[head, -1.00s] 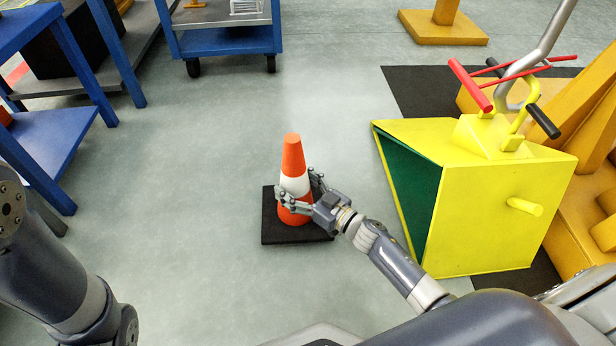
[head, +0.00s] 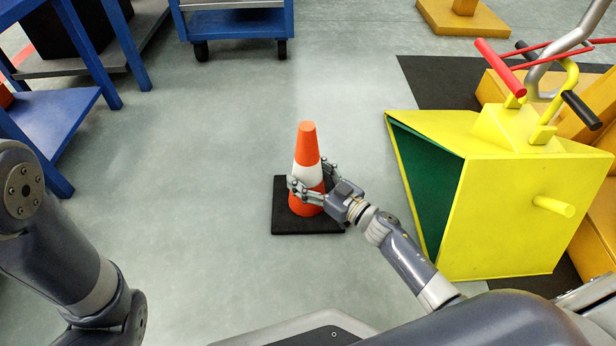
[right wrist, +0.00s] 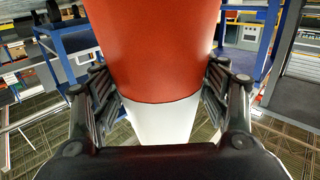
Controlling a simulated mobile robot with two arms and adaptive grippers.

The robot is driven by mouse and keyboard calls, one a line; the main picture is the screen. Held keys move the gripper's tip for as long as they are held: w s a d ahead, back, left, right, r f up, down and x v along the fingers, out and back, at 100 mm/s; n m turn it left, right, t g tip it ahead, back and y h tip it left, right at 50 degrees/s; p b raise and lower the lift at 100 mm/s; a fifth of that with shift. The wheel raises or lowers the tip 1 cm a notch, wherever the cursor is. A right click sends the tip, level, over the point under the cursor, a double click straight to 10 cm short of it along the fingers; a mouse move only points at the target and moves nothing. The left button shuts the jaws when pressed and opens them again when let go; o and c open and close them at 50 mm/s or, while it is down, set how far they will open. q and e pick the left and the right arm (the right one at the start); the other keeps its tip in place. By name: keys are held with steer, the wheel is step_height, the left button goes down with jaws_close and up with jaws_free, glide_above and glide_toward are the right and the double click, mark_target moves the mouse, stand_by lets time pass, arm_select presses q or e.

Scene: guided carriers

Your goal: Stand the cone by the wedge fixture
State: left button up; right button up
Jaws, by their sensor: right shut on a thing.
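The cone (head: 306,146) is orange with a white band and a black square base (head: 290,224). It is upright in the head view, left of the yellow wedge fixture (head: 500,220), with a gap of grey floor between them. My right gripper (head: 308,190) is shut on the cone around its lower body. In the right wrist view the cone (right wrist: 155,50) fills the middle between the finger pads. I cannot tell whether the base touches the floor. The wedge fixture has a dark green inner face, red and black handles and a side peg. My left arm shows at left; its gripper is out of view.
A blue cart (head: 235,24) on black wheels stands at the back. Blue shelving (head: 50,120) stands at the left. A dark mat (head: 440,85) lies behind the wedge fixture, with orange-yellow structures (head: 600,215) to the right. The floor left of the cone is clear.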

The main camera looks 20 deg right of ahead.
steer(key=shift+r, duration=0.2)
steer(key=o, duration=1.7)
steer(key=shift+f, duration=0.25)
steer(key=shift+c, duration=0.2)
steer(key=o, duration=0.4)
steer(key=shift+o, duration=0.2)
steer(key=shift+r, duration=0.15)
steer(key=shift+s+d, duration=0.15)
steer(key=shift+s, duration=0.1)
steer(key=p+v, duration=0.6)
steer(key=v, duration=0.5)
steer(key=shift+s, duration=0.2)
